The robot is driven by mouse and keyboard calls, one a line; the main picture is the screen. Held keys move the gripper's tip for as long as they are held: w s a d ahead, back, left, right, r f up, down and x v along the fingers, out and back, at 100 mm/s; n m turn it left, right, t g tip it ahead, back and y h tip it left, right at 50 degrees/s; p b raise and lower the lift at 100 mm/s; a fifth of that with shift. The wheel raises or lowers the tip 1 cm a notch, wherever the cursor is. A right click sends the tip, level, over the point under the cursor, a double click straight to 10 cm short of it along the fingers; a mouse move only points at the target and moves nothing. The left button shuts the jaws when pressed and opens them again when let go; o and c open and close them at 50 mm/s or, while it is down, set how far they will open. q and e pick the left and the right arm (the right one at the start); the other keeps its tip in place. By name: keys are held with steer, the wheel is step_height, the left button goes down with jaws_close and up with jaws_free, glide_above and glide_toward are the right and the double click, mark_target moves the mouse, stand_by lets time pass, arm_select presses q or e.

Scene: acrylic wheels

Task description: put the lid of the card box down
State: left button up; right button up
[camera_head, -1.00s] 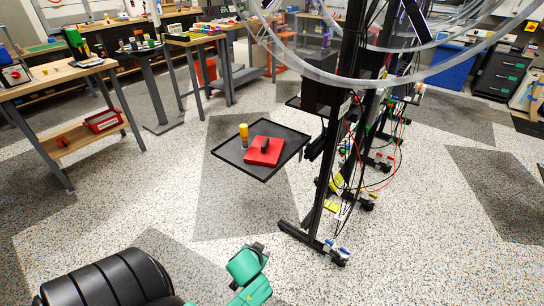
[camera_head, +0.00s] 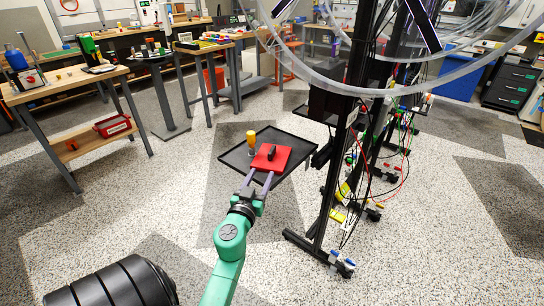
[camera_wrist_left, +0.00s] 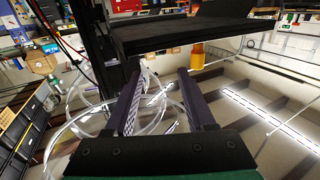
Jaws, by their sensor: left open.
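A flat red piece (camera_head: 271,158), seemingly the card box's lid, has a small black knob-like part (camera_head: 271,153) on top. It appears to lie on a black tray (camera_head: 233,160); whether a box is under it I cannot tell. My left gripper (camera_head: 260,180) is open at the near edge of the red piece, its fingers spread and pointing towards it. Contact is unclear. In the left wrist view, the open fingers (camera_wrist_left: 160,78) point at a dark slab (camera_wrist_left: 190,37), with nothing visible between them. My right gripper is not in view.
A black frame (camera_head: 335,190) with cables and clear tubing rises close on the right. Workbenches (camera_head: 60,85) line the left and back. The floor left of the tray is clear.

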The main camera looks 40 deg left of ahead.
arm_select(q)
glide_toward(272, 149)
steer(key=shift+x, duration=1.2)
steer(key=b+x, duration=0.1)
steer(key=x, duration=0.2)
steer(key=b+x, duration=0.1)
steer(key=x, duration=0.3)
steer(key=shift+w+a+f, duration=0.1)
steer(key=shift+w+f, duration=0.15)
steer(key=shift+r, duration=0.1)
jaws_close()
